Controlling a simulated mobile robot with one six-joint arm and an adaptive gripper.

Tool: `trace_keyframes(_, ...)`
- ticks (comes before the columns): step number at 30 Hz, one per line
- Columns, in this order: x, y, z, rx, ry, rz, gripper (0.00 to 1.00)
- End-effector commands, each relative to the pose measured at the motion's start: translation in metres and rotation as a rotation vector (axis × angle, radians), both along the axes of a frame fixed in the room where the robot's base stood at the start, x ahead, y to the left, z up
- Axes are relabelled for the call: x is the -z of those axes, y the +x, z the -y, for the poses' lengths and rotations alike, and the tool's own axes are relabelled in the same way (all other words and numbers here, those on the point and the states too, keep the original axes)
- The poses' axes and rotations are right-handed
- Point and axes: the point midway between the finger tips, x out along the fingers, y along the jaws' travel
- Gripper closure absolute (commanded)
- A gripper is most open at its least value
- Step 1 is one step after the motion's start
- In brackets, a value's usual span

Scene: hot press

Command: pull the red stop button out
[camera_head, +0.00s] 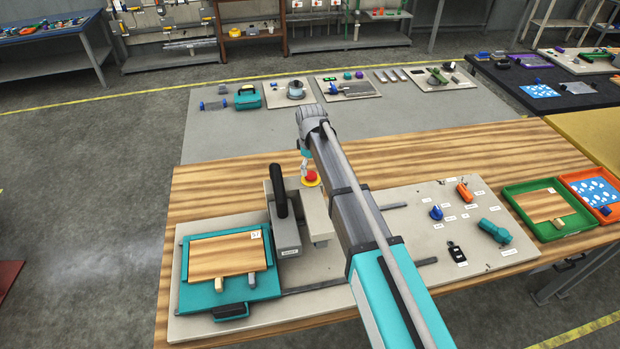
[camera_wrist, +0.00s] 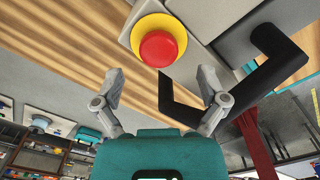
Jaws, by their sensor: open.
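The red stop button (camera_head: 311,176) sits on a round yellow base on top of the grey press block, right of the black lever. In the wrist view the red button (camera_wrist: 159,49) and its yellow base (camera_wrist: 135,36) are close, at the top middle. My gripper (camera_head: 304,172) is beside the button in the head view. In the wrist view my gripper (camera_wrist: 160,84) is open, its two fingers apart and nothing between them. The button lies just beyond the fingertips, and no contact shows.
The black press lever (camera_head: 279,190) stands left of the button; it also shows at right in the wrist view (camera_wrist: 275,60). A teal tray (camera_head: 262,286) with a wooden board lies at left. Labelled tools lie on the grey panel (camera_head: 400,215) at right. My arm hides part of the press.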

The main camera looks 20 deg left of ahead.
Motion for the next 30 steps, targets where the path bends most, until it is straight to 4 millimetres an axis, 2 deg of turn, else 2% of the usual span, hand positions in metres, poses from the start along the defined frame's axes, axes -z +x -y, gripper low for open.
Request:
trace_keyframes(3,0.014,0.000,0.000,0.000,0.000,0.000,0.08)
trace_keyframes(12,0.031,0.000,0.000,0.000,0.000,0.000,0.08)
trace_keyframes(28,0.034,0.000,0.000,0.000,0.000,0.000,0.08)
trace_keyframes(30,0.034,0.000,0.000,0.000,0.000,0.000,0.21)
